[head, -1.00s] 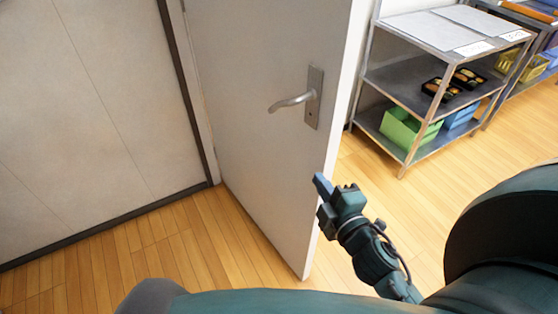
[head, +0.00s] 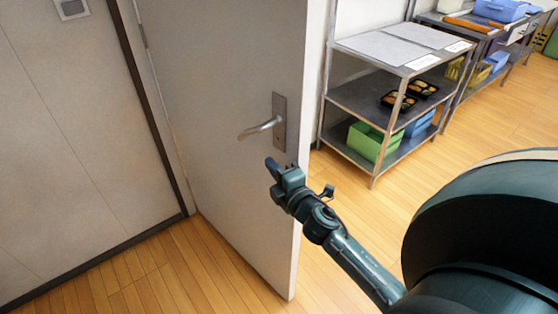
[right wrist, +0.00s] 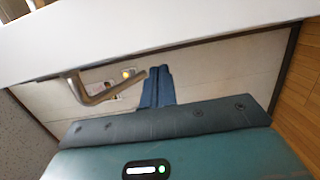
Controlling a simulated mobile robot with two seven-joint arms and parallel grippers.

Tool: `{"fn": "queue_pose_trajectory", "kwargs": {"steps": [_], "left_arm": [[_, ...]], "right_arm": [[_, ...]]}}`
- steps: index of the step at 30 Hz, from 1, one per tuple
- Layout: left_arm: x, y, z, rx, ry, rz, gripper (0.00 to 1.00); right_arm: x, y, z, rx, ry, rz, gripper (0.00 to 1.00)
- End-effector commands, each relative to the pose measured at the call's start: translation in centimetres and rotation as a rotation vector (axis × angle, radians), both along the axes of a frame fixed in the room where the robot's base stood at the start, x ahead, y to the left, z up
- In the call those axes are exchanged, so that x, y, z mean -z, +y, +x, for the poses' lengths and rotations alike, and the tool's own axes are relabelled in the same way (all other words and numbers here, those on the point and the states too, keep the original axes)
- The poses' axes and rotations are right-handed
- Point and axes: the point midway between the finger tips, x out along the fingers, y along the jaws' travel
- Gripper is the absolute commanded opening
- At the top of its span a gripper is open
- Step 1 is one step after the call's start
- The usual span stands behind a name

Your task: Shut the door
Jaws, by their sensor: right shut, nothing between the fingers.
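The white door (head: 215,110) stands open in the middle of the head view, its hinge side at the left and its free edge at the right. Its lever handle (head: 262,127) sits on a metal plate near the free edge. My right gripper (head: 270,164) is shut and empty. In the head view it overlaps the door near the free edge, just below the handle; I cannot tell if it touches. The right wrist view shows its closed blue fingers (right wrist: 157,75) beside a lever handle (right wrist: 100,92). My left gripper is not in view.
A metal shelf rack (head: 365,110) with a green bin (head: 370,142) and food trays stands beyond the door at the right. A second rack (head: 475,50) is behind it. Wooden floor (head: 155,265) is clear at the lower left, beside the wall (head: 60,140).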

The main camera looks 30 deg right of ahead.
Motion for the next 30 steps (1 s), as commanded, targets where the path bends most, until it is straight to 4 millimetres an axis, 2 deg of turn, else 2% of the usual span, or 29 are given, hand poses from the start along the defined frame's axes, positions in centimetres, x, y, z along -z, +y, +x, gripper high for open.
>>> {"fn": "queue_pose_trajectory", "kwargs": {"steps": [6,22,26,30], "left_arm": [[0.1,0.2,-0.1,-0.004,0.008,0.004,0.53],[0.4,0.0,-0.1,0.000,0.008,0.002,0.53],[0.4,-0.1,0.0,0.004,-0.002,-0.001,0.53],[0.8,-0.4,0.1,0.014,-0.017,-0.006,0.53]], "right_arm": [[-0.1,-1.7,0.4,-0.001,-0.001,0.002,0.00],[0.1,-2.4,0.4,-0.009,-0.002,-0.001,0.00],[0.2,-3.7,0.6,-0.024,-0.002,-0.005,0.00],[0.2,-6.2,1.0,-0.052,-0.001,-0.008,0.00]]}}
